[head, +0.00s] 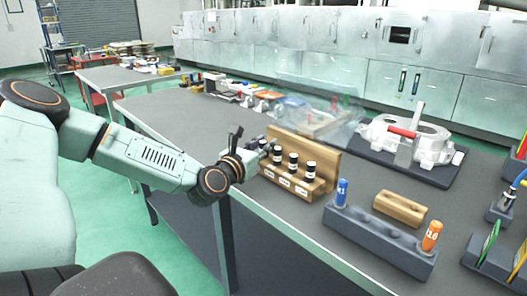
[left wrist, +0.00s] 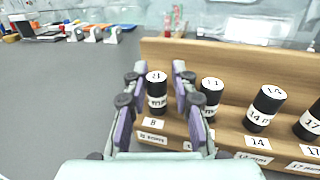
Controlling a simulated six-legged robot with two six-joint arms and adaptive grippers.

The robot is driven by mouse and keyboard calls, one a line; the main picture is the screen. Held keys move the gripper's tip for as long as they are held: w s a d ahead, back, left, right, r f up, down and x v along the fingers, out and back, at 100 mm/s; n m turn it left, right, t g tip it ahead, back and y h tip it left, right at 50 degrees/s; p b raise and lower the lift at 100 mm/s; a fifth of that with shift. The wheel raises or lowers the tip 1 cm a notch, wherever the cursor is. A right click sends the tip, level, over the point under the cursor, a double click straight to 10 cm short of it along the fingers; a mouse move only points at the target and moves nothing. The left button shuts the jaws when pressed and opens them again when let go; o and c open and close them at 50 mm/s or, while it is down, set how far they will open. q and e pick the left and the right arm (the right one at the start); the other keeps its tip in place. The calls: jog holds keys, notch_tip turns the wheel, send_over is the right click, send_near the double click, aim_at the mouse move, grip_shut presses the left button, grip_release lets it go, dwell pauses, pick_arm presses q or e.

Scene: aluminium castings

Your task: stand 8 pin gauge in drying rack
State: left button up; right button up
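The 8 pin gauge is a black cylinder with white bands (left wrist: 157,92), standing in a wooden holder (left wrist: 235,57) above a label reading 8. In the left wrist view my left gripper (left wrist: 157,75) is open, one finger on each side of this gauge, with gaps showing between fingers and gauge. In the head view my left gripper (head: 248,143) is at the left end of the wooden holder (head: 325,160), partly covering the 8 gauge. I cannot tell for sure which thing is the drying rack; a grey block (head: 375,240) stands in front. My right gripper is not in view.
Several similar gauges (head: 293,162) stand to the right in the holder. The grey block carries a blue plug (head: 342,190) and an orange plug (head: 431,235). A wooden block (head: 400,207) lies behind it. A casting (head: 405,140) sits on a dark board.

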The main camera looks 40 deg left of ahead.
aim_at(263, 142)
pick_arm(q)
jog(key=shift+s, duration=0.1)
jog(key=shift+c, duration=0.7)
jog(key=shift+w+a+f, duration=0.2)
grip_shut()
jog(key=shift+d, duration=0.1)
jog(key=shift+s, duration=0.1)
notch_tip(263, 142, up, 9)
jog(key=p, duration=0.6)
jog(key=shift+f+p, duration=0.2)
jog(key=shift+p, duration=0.15)
jog(key=shift+r+p, duration=0.6)
jog(key=shift+r, duration=0.1)
